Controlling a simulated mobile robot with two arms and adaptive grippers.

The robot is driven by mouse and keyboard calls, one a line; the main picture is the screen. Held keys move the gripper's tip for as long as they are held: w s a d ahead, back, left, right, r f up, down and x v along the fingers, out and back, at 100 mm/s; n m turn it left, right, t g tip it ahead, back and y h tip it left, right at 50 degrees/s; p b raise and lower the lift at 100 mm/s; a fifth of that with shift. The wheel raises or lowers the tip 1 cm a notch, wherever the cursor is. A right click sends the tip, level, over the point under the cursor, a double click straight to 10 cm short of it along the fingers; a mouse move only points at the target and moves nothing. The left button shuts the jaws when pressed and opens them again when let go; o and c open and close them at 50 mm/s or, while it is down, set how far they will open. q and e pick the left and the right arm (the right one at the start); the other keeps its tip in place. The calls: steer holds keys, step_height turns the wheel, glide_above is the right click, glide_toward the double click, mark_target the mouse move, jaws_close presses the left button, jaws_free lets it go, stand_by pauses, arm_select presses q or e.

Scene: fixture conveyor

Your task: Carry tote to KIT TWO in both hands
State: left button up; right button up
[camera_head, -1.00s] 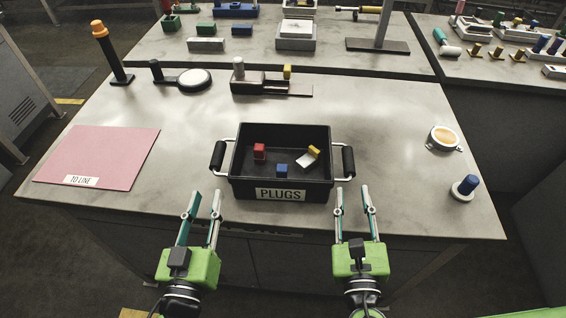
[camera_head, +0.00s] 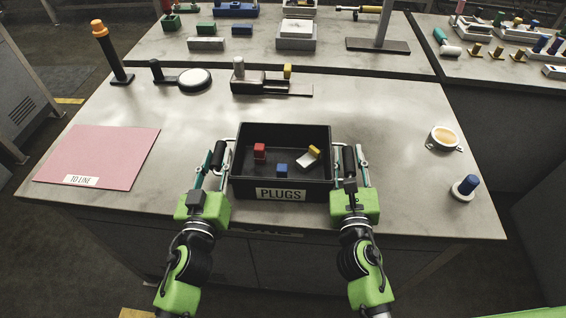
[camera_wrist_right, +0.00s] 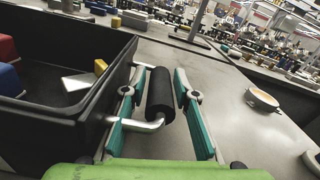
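The black tote (camera_head: 282,184) labelled PLUGS stands level on the near middle of the table, with a red block (camera_head: 259,151), a blue block (camera_head: 282,169) and a yellow-and-white piece (camera_head: 313,152) inside. My left gripper (camera_head: 212,162) is open, its fingers on either side of the left handle (camera_head: 218,155). My right gripper (camera_head: 350,164) is open around the right handle (camera_head: 349,158). In the right wrist view the black handle grip (camera_wrist_right: 160,93) sits between the teal fingers, with gaps showing on both sides. No KIT TWO label is readable.
A pink mat (camera_head: 98,155) marked TO LINE lies clear at the left. A dark fixture (camera_head: 262,83) stands behind the tote. A round amber-topped dish (camera_head: 444,138) and a blue-knobbed piece (camera_head: 466,187) are at the right. Bare table lies between them and the tote.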

arm_select(q)
jaws_close()
arm_select(e)
jaws_close()
